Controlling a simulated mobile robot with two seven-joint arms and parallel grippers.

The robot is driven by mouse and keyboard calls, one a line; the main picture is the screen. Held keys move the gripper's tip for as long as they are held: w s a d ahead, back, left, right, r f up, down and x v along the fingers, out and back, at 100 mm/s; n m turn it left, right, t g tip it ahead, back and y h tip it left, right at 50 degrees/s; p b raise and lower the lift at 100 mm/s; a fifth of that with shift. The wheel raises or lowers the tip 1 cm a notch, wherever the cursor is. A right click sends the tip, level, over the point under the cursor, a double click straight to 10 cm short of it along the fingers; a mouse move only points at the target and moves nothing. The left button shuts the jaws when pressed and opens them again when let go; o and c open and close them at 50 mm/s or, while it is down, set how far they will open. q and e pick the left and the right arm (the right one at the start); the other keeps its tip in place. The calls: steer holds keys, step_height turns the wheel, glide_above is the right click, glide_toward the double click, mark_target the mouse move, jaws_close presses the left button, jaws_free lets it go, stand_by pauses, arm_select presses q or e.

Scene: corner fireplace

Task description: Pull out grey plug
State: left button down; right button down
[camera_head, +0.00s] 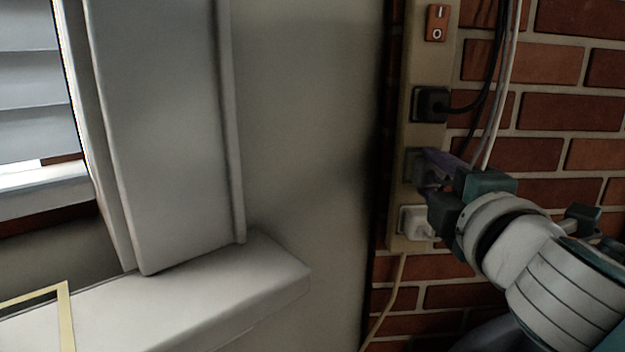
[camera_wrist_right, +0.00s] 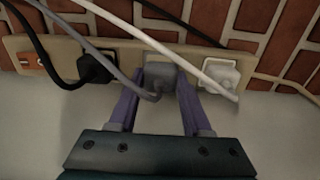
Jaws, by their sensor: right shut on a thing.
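The grey plug (camera_wrist_right: 160,80) sits at the power strip (camera_wrist_right: 55,48) between a black plug (camera_wrist_right: 95,68) and a white plug (camera_wrist_right: 221,73) in the right wrist view. My right gripper (camera_wrist_right: 158,95) has its two purple fingers on either side of the grey plug, shut on it. In the head view my right gripper (camera_head: 436,166) reaches the upright strip (camera_head: 423,62) from the right and mostly hides the grey plug. The black plug (camera_head: 431,104) is above it and the white plug (camera_head: 416,222) below. My left gripper is not in view.
A red switch (camera_head: 437,23) is at the strip's top. Black, grey and white cables hang close around my right gripper. A brick wall (camera_head: 560,105) lies behind. A white ledge (camera_head: 230,285) and window are at the left.

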mark_target(433, 175)
steer(key=shift+s, duration=0.7)
steer(key=shift+s+d+p, duration=0.1)
steer(key=shift+s+p, duration=0.35)
steer(key=shift+s, duration=1.4)
steer(key=shift+r+p, duration=0.15)
steer(key=shift+p, duration=0.15)
steer(key=s+r+m+h+p, duration=0.2)
steer(key=s+r+p, duration=0.4)
steer(key=r+p, duration=2.1)
steer(key=s+d+r+m+g+h+p, duration=0.1)
steer(key=s+r+h+p, duration=0.3)
steer(key=r+p, duration=2.3)
steer(key=s+d+r+m+g+h+p, duration=0.1)
steer(key=s+r+m+h+p, duration=0.2)
steer(key=r+p, duration=2.4)
steer(key=s+r, duration=0.4)
steer(key=r, duration=0.3)
steer(key=shift+s+r, duration=0.3)
steer(key=shift+r, duration=0.05)
